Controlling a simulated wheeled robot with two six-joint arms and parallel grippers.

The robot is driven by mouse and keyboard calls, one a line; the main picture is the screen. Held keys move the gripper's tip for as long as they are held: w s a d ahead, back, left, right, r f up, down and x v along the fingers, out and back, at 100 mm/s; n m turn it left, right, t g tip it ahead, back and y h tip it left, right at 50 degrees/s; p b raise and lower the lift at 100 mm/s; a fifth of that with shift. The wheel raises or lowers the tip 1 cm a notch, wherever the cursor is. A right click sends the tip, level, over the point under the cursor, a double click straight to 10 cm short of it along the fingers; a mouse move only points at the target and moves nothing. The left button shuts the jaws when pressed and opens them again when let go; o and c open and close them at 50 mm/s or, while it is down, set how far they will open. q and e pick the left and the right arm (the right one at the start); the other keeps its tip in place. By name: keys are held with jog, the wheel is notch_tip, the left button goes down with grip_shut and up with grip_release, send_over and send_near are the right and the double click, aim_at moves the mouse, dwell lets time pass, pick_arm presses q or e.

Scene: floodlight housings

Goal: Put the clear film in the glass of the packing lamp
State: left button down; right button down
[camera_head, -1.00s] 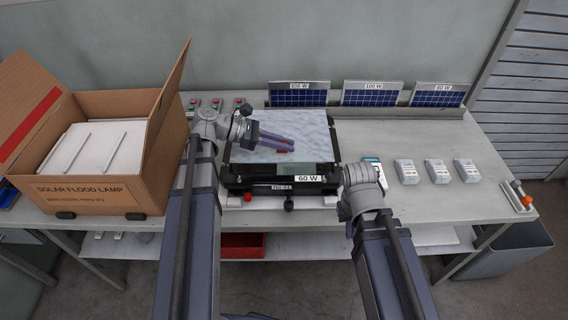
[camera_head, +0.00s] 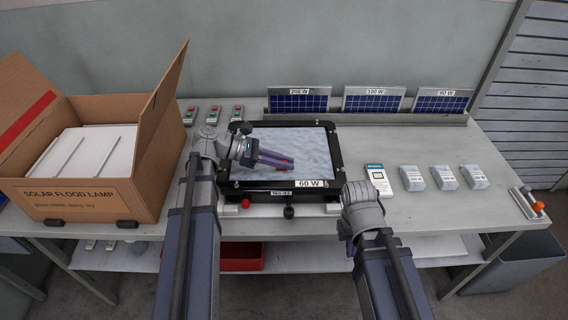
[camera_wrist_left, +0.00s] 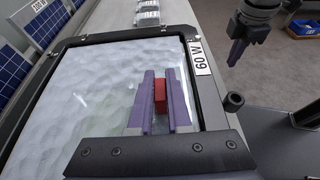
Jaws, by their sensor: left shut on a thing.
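The packing lamp (camera_head: 337,150), a black-framed floodlight labelled 60 W, lies face up at the table's middle. The clear film (camera_head: 300,143), a pale, rippled sheet, lies inside the frame over the glass; it also fills the frame in the left wrist view (camera_wrist_left: 85,95). Whether its edges sit flush everywhere I cannot tell. My left gripper (camera_head: 290,164) is over the lamp, shut on the film's red tab (camera_wrist_left: 161,92). My right gripper (camera_wrist_left: 238,50) is off the lamp's front right corner, with its fingers hidden in the head view.
A cardboard box (camera_head: 90,205) of white panels stands at the left. Several small white boxes (camera_head: 442,177) stand at the right, with a phone-like device (camera_head: 378,180) nearer the lamp. Solar panels (camera_head: 372,100) line the back. A red knob (camera_head: 245,203) is at the lamp's front.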

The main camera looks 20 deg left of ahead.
pick_arm(q)
jog(key=shift+f, duration=0.2)
jog(key=c, duration=0.9)
grip_release()
jog(key=shift+o, duration=0.2)
jog(key=shift+r, duration=0.15)
jog(key=shift+a+r, duration=0.25)
jog(key=p+v, duration=0.2)
jog(key=v, duration=0.3)
jog(key=shift+a+r, duration=0.1)
jog(key=shift+a, duration=0.05)
jog(key=shift+p+v, duration=0.45)
jog(key=shift+v, duration=0.35)
jog(key=shift+s, duration=0.1)
